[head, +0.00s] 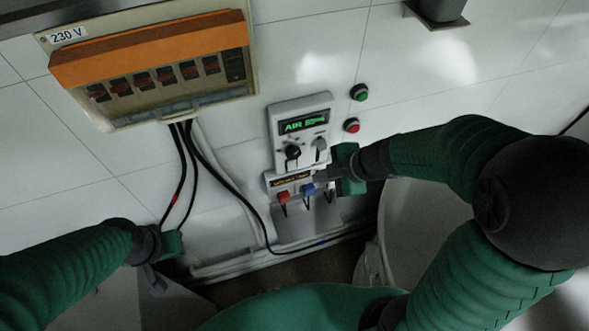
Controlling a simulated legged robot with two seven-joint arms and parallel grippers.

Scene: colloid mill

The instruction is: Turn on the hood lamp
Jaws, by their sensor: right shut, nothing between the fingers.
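No hood lamp that I can name for certain shows in the head view. A pale control panel (300,120) on the tiled wall has a lit green display, a dark knob (292,153) and a grey knob (320,144). Below it is a small box (273,182) with an orange display and red and blue plugs. A green button (359,93) and a red button (351,126) sit on the wall to the right. My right gripper (317,175) is shut and empty at the small box; contact is unclear. My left gripper (154,280) is low at left, its fingers unclear.
An orange-lidded breaker box (150,50) labelled 230 V, with several switches, hangs at upper left. Black cables (186,165) run down from it, between my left arm and the panel. A pale rounded vessel (410,225) stands behind my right arm.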

